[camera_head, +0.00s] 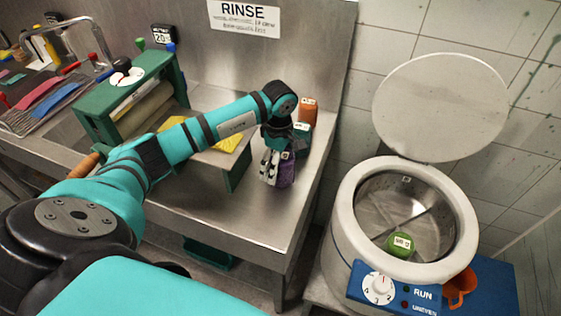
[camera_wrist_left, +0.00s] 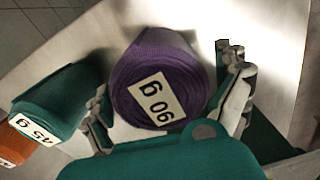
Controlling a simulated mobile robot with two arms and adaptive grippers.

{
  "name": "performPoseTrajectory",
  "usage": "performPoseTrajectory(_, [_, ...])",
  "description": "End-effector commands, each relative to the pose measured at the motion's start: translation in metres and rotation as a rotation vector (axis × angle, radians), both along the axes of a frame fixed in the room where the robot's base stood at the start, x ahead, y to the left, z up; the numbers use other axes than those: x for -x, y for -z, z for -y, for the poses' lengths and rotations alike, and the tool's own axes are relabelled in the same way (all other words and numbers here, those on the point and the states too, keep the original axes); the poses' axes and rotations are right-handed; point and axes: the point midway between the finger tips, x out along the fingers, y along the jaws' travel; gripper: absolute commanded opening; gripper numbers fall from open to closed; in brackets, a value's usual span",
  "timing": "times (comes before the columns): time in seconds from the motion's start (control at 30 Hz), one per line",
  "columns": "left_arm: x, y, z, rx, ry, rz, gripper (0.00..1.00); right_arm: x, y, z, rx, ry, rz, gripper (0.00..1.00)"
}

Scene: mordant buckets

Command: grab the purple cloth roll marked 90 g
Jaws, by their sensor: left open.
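The purple cloth roll (camera_head: 287,174) stands on the steel counter near its right end, partly hidden by my left gripper (camera_head: 270,166). In the left wrist view the purple roll (camera_wrist_left: 165,62) shows its end with a "90 g" label, upside down. My left gripper (camera_wrist_left: 164,72) is open, with one finger on each side of the roll. I cannot tell whether either finger touches it. My right gripper is in neither view.
A teal roll marked 45 g (camera_wrist_left: 62,98) and an orange roll (camera_head: 308,110) stand beside the purple one. A green wringer (camera_head: 98,112) stands left on the counter. A round spinner (camera_head: 345,215) with its lid up holds a green roll (camera_head: 400,244).

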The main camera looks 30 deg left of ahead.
Motion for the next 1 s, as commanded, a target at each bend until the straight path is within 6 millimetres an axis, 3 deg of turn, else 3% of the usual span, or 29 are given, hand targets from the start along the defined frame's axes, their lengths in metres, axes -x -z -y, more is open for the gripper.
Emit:
performPoseTrajectory(0.13, [0.0,0.011,0.0,0.0,0.001,0.0,1.0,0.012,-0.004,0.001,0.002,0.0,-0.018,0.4])
performPoseTrajectory(0.33, [0.0,0.013,0.0,0.0,0.001,0.001,1.0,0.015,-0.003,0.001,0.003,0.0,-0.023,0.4])
performPoseTrajectory(0.8, [0.0,0.012,0.0,0.0,0.001,0.001,0.4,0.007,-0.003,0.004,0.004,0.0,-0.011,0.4])
performPoseTrajectory(1.0, [0.0,0.012,0.0,0.0,0.001,0.001,0.38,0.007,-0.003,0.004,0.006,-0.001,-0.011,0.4])
